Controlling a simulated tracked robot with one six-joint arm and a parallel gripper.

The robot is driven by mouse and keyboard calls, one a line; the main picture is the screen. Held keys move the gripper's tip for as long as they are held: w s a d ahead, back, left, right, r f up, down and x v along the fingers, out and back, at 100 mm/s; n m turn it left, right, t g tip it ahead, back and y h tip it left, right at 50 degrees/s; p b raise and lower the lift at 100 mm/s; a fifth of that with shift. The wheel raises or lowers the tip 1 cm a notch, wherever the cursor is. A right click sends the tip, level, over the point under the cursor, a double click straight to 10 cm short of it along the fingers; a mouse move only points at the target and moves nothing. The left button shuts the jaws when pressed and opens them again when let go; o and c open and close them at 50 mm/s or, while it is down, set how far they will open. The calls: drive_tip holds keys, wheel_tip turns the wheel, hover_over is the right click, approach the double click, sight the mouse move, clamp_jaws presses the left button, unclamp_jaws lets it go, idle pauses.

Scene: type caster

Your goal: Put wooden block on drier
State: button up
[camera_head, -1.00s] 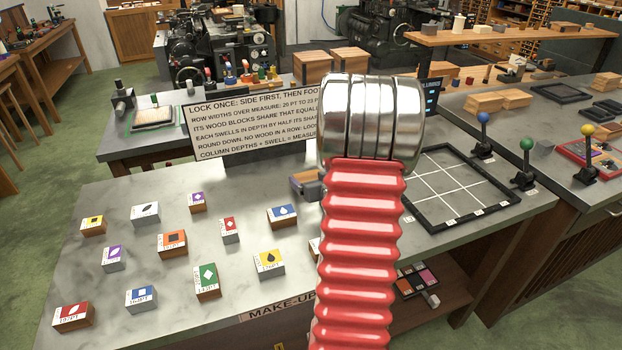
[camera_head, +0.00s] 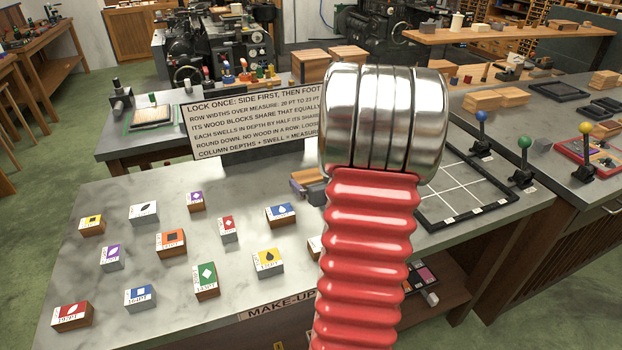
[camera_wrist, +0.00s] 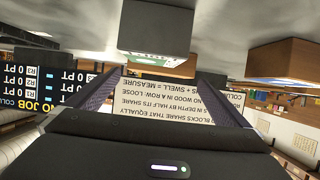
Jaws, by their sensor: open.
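Wooden blocks with coloured label tops stand on the marble table, among them an orange-topped one (camera_head: 172,244), a green-topped one (camera_head: 207,281) and a red-topped one (camera_head: 72,317). Others have grey sides, such as a white-topped one (camera_head: 145,213). My gripper (camera_wrist: 155,92) is open in the wrist view, with a printed sign behind the gap. A grey block (camera_wrist: 155,28) and a wooden-sided block (camera_wrist: 285,60) show beyond it, upside down. In the head view my arm hides most of the gripper; a jaw and a brown piece show left of the arm. I cannot tell which thing is the drier.
The instruction sign (camera_head: 250,125) stands at the marble table's back. A black gridded frame (camera_head: 470,212) lies to the right, partly behind my arm. Levers with blue (camera_head: 481,118), green and yellow knobs stand on the right. Bare marble lies between the blocks.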

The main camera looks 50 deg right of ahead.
drive_tip(key=v, duration=0.6)
drive_tip(key=shift+s+a+r, duration=0.1)
drive_tip(key=shift+s+r, duration=0.05)
drive_tip(key=shift+s, duration=0.1)
drive_tip(key=shift+s+a, duration=0.1)
idle(0.5)
drive_tip(key=shift+r, duration=0.1)
drive_tip(key=w+a+r+n+g+y, duration=0.1)
drive_tip(key=w+a+r+g, duration=0.2)
drive_tip(key=a, duration=0.6)
drive_tip(key=w+a+r+n, duration=0.1)
drive_tip(key=w+a+r, duration=0.1)
drive_tip(key=a+r, duration=0.5)
drive_tip(key=s+a+n+g+y, duration=0.1)
drive_tip(key=s+a+y, duration=0.1)
drive_tip(key=a, duration=0.7)
drive_tip(key=s+a+n+g+y, duration=0.1)
drive_tip(key=s+a+y, duration=0.1)
drive_tip(key=s+a, duration=0.3)
drive_tip(key=s+a+n+g+y, duration=0.1)
drive_tip(key=s+a, duration=0.3)
drive_tip(key=a, duration=0.9)
drive_tip(key=shift+s+a+n+y, duration=0.15)
drive_tip(key=shift+a+n+y, duration=0.15)
drive_tip(key=shift+n+y, duration=0.25)
